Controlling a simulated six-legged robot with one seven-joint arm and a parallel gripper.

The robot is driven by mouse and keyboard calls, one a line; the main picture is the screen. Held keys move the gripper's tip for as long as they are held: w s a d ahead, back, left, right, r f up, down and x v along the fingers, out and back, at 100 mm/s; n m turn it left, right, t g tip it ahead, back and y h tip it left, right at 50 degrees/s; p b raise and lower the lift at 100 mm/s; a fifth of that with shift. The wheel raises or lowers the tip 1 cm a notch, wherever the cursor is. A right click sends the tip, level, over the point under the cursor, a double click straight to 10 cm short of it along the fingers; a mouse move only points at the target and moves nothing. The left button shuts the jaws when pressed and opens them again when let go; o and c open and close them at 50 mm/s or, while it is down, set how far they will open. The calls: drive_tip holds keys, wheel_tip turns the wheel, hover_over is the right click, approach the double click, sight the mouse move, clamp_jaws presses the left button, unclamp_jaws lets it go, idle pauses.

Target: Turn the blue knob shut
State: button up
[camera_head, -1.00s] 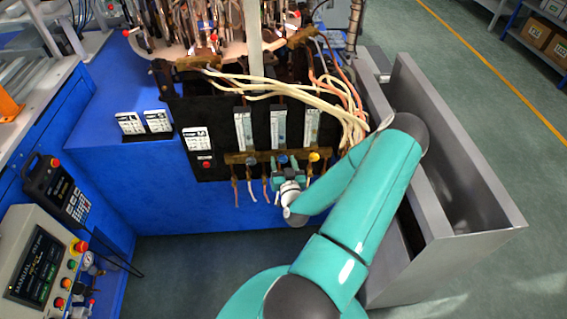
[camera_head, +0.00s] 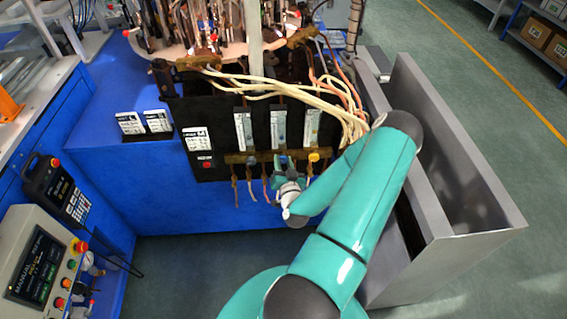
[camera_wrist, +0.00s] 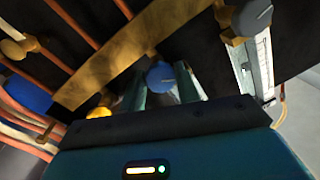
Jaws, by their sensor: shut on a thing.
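The blue knob (camera_wrist: 160,75) shows in the wrist view, on the brass bar (camera_wrist: 112,72), between the two teal fingers of my gripper (camera_wrist: 161,86). The fingers are shut on it, one on each side. How far the knob is turned cannot be told.
A yellow knob (camera_head: 313,157) sits close on the right, and a grey-blue knob (camera_wrist: 252,17) on the other side. Copper and white tubes hang below the bar. Pale hoses (camera_head: 300,88) run above. A grey metal bin (camera_head: 465,185) stands to the right.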

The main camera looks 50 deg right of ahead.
drive_tip(key=shift+m, duration=2.3)
drive_tip(key=o, duration=1)
drive_tip(key=shift+a, duration=0.1)
drive_tip(key=v, duration=1.3)
drive_tip(key=shift+s+a+f, duration=0.2)
drive_tip(key=shift+a+f, duration=0.05)
drive_tip(key=shift+c, duration=0.2)
